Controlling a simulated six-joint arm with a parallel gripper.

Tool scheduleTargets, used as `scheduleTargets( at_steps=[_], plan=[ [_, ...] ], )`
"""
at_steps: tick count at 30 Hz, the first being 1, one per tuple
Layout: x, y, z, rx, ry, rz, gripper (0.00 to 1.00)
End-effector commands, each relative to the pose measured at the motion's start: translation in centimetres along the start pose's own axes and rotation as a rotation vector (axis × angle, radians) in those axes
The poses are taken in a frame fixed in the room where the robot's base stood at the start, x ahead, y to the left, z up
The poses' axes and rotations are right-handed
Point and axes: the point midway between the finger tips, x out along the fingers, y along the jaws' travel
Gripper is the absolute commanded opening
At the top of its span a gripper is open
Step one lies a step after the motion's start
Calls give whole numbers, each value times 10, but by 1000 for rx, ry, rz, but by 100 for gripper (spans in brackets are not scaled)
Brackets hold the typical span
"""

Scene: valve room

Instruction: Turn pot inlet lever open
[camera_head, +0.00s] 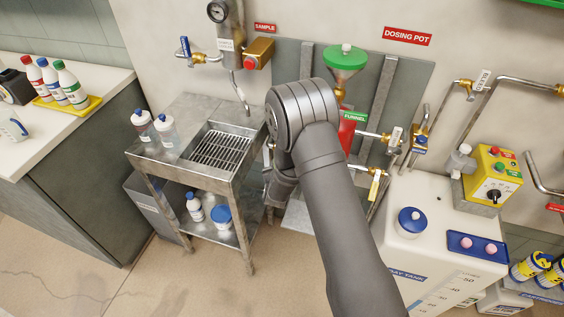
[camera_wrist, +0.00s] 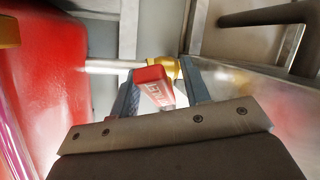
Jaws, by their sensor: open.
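In the wrist view, a red lever (camera_wrist: 152,86) with pale lettering, too small to read, lies between the two fingers of my open gripper (camera_wrist: 160,68). It joins a brass valve (camera_wrist: 173,68) on a pale pipe (camera_wrist: 108,66). The fingers stand on either side of the lever; I cannot tell whether either touches it. The red dosing pot (camera_wrist: 55,80) fills the left of the wrist view. It also shows partly in the head view (camera_head: 346,132), under a green funnel (camera_head: 345,58). My arm hides the red lever and my gripper there.
A steel sink stand (camera_head: 165,162) with bottles is left of my arm. A white tank (camera_head: 408,255) stands at the right. A white-handled valve (camera_head: 394,137) and a yellow-handled valve (camera_head: 375,186) sit right of the pot. Dark pipework (camera_wrist: 268,14) crosses the wrist view's upper right.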

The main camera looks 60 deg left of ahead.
Motion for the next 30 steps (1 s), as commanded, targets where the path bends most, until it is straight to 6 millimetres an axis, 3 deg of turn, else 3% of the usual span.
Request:
scheduleTargets(
  at_steps=[3,10,20,30],
  plan=[
    [0,0,0,0,0,0,43],
    [0,0,0,0,0,0,0],
    [0,1,0,-17,0,-8,0],
    [0,12,-2,-179,1,-88,0]
  ],
)
